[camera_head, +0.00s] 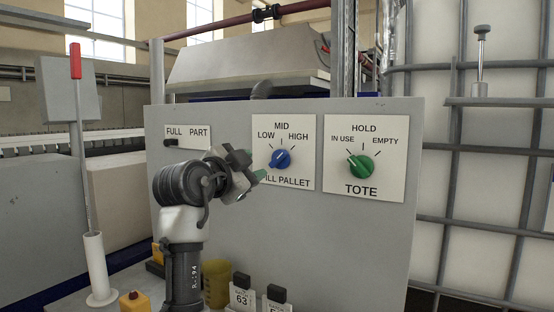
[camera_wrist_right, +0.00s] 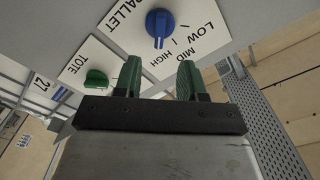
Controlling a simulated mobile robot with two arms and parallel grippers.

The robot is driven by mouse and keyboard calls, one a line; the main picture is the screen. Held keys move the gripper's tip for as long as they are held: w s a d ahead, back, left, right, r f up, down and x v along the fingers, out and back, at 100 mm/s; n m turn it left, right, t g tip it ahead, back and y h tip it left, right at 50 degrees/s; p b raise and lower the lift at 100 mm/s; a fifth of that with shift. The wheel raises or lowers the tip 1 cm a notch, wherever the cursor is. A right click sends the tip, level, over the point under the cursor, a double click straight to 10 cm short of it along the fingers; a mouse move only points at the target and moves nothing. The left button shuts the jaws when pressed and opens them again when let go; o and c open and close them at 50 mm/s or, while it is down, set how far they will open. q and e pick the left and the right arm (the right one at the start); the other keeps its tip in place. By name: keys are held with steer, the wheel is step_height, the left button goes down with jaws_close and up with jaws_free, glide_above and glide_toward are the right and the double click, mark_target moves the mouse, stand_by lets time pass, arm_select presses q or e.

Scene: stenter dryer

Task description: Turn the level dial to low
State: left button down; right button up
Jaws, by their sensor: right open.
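The level dial is a blue knob (camera_head: 281,159) on a white plate marked LOW, MID and HIGH, on the grey panel. Its grip appears angled up and right, toward HIGH. It also shows in the right wrist view (camera_wrist_right: 159,24) at the top, with its grip toward the HIGH side. My right gripper (camera_head: 255,165) is just left of the dial in the head view and covers part of the "FILL PALLET" label. Its green-padded fingers (camera_wrist_right: 158,72) are apart with nothing between them, and the dial is beyond their tips. My left gripper is not in view.
A green TOTE dial (camera_head: 360,166) is on the plate to the right. A FULL/PART switch (camera_head: 171,142) is at the panel's upper left. Several dark-topped tags (camera_head: 241,292), a yellow cup (camera_head: 216,284) and a white tube (camera_head: 97,268) stand below. A caged tank (camera_head: 487,190) is at right.

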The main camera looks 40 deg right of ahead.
mark_target(275, 160)
steer(key=p+x, duration=0.2)
steer(key=x, duration=0.6)
steer(key=shift+w+d, duration=0.1)
steer(key=shift+d, duration=0.2)
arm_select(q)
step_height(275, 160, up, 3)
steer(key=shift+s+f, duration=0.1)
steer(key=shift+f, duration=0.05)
arm_select(e)
steer(key=shift+w+d+f, duration=0.1)
steer(key=shift+d, duration=0.15)
steer(key=shift+c, duration=0.3)
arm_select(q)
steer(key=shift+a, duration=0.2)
arm_select(e)
jaws_close()
